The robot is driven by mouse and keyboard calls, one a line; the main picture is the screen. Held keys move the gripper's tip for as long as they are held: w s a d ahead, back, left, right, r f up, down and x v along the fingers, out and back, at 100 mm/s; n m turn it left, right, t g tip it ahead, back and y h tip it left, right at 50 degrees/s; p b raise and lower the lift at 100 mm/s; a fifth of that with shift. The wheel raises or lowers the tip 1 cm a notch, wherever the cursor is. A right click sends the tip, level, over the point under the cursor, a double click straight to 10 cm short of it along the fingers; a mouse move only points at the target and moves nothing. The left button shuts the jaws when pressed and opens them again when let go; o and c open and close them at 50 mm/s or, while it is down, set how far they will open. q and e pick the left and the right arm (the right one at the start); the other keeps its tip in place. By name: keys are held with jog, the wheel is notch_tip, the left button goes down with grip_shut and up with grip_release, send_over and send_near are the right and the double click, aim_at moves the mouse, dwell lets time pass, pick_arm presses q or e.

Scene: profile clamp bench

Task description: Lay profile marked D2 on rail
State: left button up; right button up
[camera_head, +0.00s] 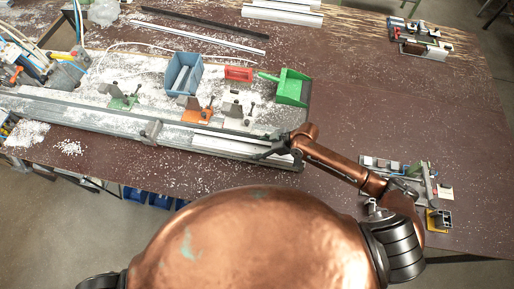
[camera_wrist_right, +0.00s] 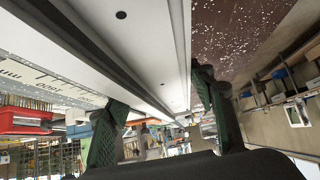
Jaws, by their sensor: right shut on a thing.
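A long grey rail (camera_head: 95,114) runs along the front of the bench from the left to near the middle. My right gripper (camera_head: 270,150) is at the rail's right end, shut on a pale metal profile (camera_head: 225,146). In the right wrist view the profile (camera_wrist_right: 150,50) runs between the two green fingers of my right gripper (camera_wrist_right: 160,120). It lies along the rail in the head view; I cannot tell whether it touches the rail. No D2 mark is readable. My left gripper is not in view.
A blue bin (camera_head: 184,74), red box (camera_head: 238,73) and green dustpan (camera_head: 292,88) are farther back. Loose profiles (camera_head: 200,36) lie at the back.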

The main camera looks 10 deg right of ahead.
jog(key=shift+f, duration=0.15)
jog(key=o, duration=1.8)
jog(key=shift+c, duration=0.2)
jog(key=shift+f, duration=0.1)
jog(key=v, duration=1.2)
